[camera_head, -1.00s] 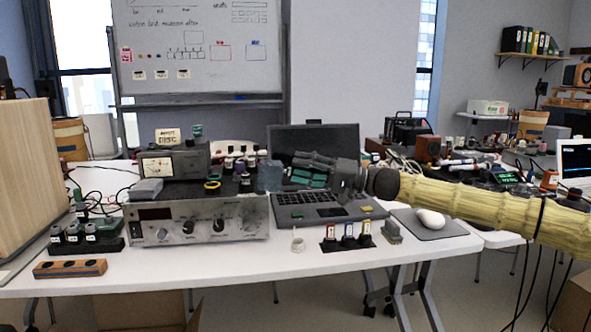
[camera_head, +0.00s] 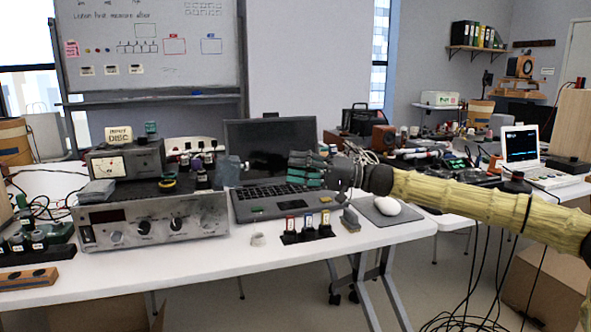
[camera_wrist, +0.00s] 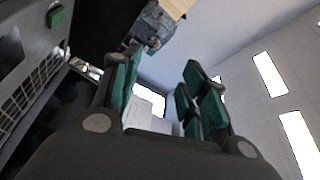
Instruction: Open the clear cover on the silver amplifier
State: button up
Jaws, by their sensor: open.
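The silver amplifier (camera_head: 108,237) stands on the white table at the left, its knobbed front facing me. The right end of its front looks hazy, perhaps behind a clear cover (camera_head: 214,213); I cannot make out its edges or whether it is shut. My gripper (camera_head: 298,168) is open and empty, with green finger pads, in front of the laptop screen and to the right of the amplifier. In the wrist view my gripper (camera_wrist: 160,88) has its fingers apart with nothing between them. The amplifier cannot be made out surely there.
A bluish see-through block (camera_head: 228,172) stands by the amplifier's right rear. An open laptop (camera_head: 262,205) lies behind my gripper. Small coloured bottles (camera_head: 307,222) stand on a dark base near the front. Bare table (camera_head: 190,264) lies in front.

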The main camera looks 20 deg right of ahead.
jog(key=shift+r+p, duration=0.15)
jog(key=shift+p, duration=0.25)
jog(key=c, duration=0.7)
jog(key=shift+r+m+p, duration=0.2)
jog(key=shift+m+p, duration=0.1)
jog(key=shift+p, duration=0.4)
grip_shut()
notch_tip(320, 180, down, 2)
jog(key=s+d+m+t+h+p, duration=0.35)
jog(key=m+p, duration=0.55)
jog(key=p, duration=1.5)
jog(key=w+a+r+t+p, duration=0.1)
jog(key=w+a+t+p, duration=0.1)
jog(key=w+a, duration=0.7)
jog(key=shift+a+h, duration=0.45)
jog(key=shift+a, duration=0.65)
